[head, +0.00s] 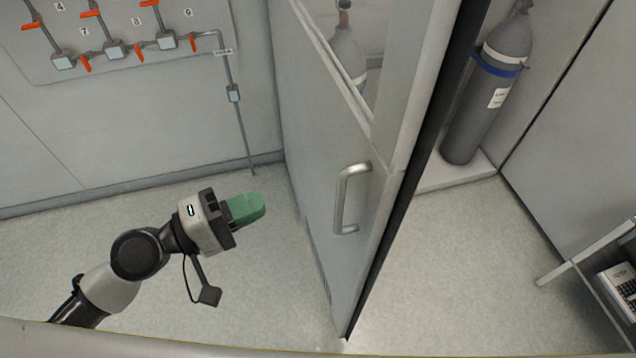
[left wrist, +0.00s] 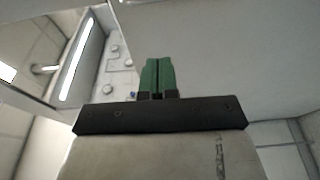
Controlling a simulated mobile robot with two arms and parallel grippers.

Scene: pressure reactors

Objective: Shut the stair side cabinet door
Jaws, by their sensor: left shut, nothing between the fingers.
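The grey cabinet door (head: 325,140) stands open in the head view, its free edge toward me, with a glass pane in its upper part. A metal bar handle (head: 347,198) is on its left face near the free edge. My left gripper (head: 262,205), with green fingers, is to the left of the door and apart from it. It is shut and empty. In the left wrist view its green fingers (left wrist: 158,76) are together, pointing up the picture. My right gripper is in neither view.
A grey gas cylinder (head: 488,95) with a blue strap stands on a low white base right of the door. A valve panel (head: 130,40) with orange levers is on the left wall. A shelf with a keypad-like device (head: 622,285) is at the right edge. The floor left of the door is clear.

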